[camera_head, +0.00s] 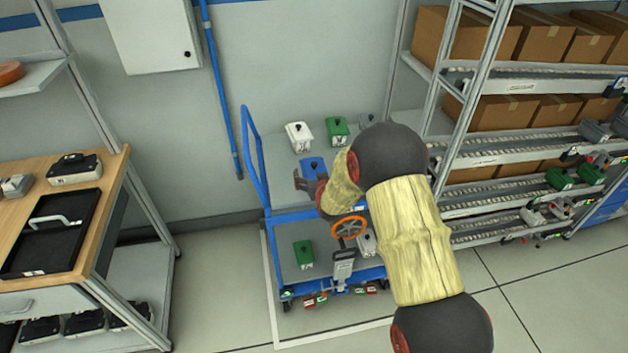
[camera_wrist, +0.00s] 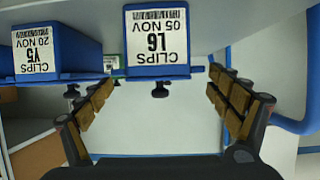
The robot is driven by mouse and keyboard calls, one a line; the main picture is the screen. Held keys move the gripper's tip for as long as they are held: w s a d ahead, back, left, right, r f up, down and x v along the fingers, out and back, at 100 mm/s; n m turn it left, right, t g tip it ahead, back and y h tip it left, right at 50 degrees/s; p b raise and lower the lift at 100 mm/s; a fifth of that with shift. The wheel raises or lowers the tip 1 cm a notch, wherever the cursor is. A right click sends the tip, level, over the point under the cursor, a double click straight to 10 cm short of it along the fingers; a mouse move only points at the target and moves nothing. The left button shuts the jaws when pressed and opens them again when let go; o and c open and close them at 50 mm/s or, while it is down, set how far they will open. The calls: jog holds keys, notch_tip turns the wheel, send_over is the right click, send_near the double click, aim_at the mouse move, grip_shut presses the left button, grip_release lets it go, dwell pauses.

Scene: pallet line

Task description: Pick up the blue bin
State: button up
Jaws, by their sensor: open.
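A blue bin (camera_head: 314,166) stands on the upper deck of the blue-framed cart, just behind my gripper (camera_head: 308,184). In the wrist view, which looks upside down, a blue bin (camera_wrist: 158,71) with a white "CLIPS 05 NOV" label and a black knob is ahead, roughly centred between the fingers. A second blue bin (camera_wrist: 60,65) labelled "CLIPS 20 NOV" is to its left. My gripper (camera_wrist: 165,100) is open and empty, its padded fingers apart. My arm hides part of the deck in the head view, where only one blue bin clearly shows.
A white bin (camera_head: 299,136) and a green bin (camera_head: 337,131) stand farther back on the deck. The lower deck holds another green bin (camera_head: 303,254). An orange ring (camera_head: 348,227) is near the cart's front. A workbench (camera_head: 110,185) is left; box racks (camera_head: 480,110) stand right.

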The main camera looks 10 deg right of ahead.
aim_at(302, 166)
jog(key=x, duration=0.2)
jog(key=b+x, duration=0.1)
jog(key=x, duration=0.1)
jog(key=shift+f, duration=0.4)
jog(key=shift+c, duration=0.6)
jog(key=c, duration=2)
jog(key=shift+r, duration=0.15)
jog(key=shift+c, duration=0.3)
jog(key=shift+r, duration=0.1)
